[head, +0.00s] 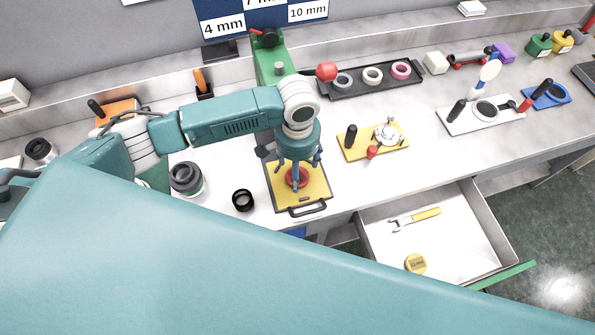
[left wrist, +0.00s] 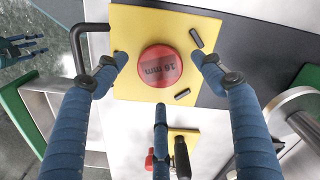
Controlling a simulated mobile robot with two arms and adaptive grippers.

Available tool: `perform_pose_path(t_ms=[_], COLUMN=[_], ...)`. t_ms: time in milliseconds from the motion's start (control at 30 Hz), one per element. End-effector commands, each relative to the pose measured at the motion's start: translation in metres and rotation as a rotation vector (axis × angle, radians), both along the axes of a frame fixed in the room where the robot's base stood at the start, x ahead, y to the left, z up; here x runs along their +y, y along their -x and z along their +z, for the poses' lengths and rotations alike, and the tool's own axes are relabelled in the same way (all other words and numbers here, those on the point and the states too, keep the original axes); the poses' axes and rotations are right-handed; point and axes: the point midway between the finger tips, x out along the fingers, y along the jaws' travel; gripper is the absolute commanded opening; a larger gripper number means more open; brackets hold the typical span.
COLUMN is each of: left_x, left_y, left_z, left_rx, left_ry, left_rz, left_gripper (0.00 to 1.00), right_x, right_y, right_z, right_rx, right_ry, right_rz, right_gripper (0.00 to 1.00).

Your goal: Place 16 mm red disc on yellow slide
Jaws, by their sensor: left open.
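The red disc (left wrist: 160,66), marked 16 mm, lies flat on the yellow slide (left wrist: 128,25) in the left wrist view, between short black pins. In the head view the red disc (head: 303,177) shows partly behind my fingers, on the yellow slide (head: 315,192) with its black front handle. My left gripper (head: 296,180) is above the slide, pointing down. Its three blue fingers (left wrist: 166,82) are open and spread around the disc, with visible gaps to it. At the left edge of the left wrist view, blue fingers that look like my right gripper (left wrist: 22,46) show small over the floor.
A green stand with a red-knobbed lever (head: 327,71) rises behind the slide. A black ring (head: 243,200) and a dark round pot (head: 186,179) stand to the left. A yellow plate (head: 362,150) with a clamp is at right. An open drawer (head: 372,235) holds a wrench and a yellow disc.

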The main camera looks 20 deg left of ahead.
Motion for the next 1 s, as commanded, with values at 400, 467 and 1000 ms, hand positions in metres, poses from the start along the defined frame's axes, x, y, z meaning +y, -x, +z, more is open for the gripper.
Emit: perform_pose_path(t_ms=[400,467,1000], left_x=[-0.001,0.000,0.000], left_y=[-0.001,-0.001,0.000], left_z=[0.082,0.088,0.097], left_rx=[-0.004,-0.002,0.000], left_ry=[0.001,0.001,0.000], left_rz=[0.000,0.000,0.000], left_gripper=[0.69,0.69,0.69], right_x=[0.002,0.003,0.004], right_y=[0.003,0.004,0.004], right_z=[-0.012,-0.013,-0.013], right_rx=[0.006,0.006,0.006], right_ry=[-0.002,-0.003,-0.005], right_rz=[0.000,0.000,0.000], right_gripper=[0.40,0.40,0.40])
